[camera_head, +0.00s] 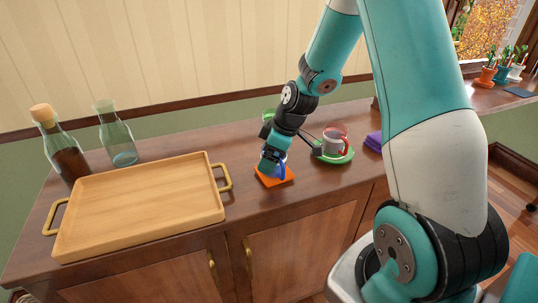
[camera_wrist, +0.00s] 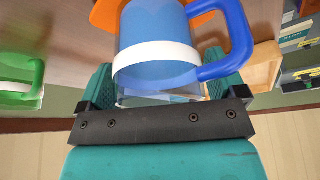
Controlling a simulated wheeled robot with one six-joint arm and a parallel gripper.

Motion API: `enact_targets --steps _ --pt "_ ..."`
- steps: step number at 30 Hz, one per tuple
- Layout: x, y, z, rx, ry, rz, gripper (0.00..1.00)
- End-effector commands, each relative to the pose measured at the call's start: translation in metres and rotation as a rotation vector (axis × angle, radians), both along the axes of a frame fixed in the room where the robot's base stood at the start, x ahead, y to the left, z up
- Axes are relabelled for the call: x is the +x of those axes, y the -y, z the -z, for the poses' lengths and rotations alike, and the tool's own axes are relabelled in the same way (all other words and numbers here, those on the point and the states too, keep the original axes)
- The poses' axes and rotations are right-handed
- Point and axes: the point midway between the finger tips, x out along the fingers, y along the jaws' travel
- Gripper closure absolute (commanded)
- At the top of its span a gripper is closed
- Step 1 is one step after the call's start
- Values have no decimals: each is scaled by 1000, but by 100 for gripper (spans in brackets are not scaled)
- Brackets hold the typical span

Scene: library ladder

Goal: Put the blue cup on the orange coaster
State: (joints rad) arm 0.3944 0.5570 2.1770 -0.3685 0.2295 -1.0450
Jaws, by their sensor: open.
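The blue cup (camera_wrist: 152,28) with a white band stands between the two teal fingers of my gripper (camera_wrist: 158,74) in the wrist view, its blue handle to the right. The fingers are open, one on each side of the cup; I cannot tell whether they touch it. The orange coaster (camera_wrist: 103,12) shows behind the cup. In the head view the orange coaster (camera_head: 266,181) lies on the cabinet top. My gripper (camera_head: 270,165) is low over it and hides most of the cup; the blue handle (camera_head: 282,173) shows above the coaster. The cup appears to be on the coaster.
A wooden tray (camera_head: 140,203) with brass handles lies left. A corked bottle (camera_head: 58,150) and a clear carafe (camera_head: 118,138) stand behind it. A white cup with a red handle (camera_head: 334,141) is on a green coaster (camera_head: 336,158) at right, near a purple item (camera_head: 374,142). A green cup (camera_wrist: 18,82) is nearby.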

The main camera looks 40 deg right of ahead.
Motion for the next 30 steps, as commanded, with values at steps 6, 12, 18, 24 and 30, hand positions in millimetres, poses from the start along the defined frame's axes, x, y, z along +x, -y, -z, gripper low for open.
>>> enact_targets --steps 6,12,18,24,30 --pt "-10 11 -37 -3 7 3 10" --pt "-22 23 -78 -2 6 3 10" --pt "-30 30 -104 -1 4 2 10" --pt "-42 -16 -127 26 -28 -5 10" --pt "-116 -144 -162 92 -159 19 10"
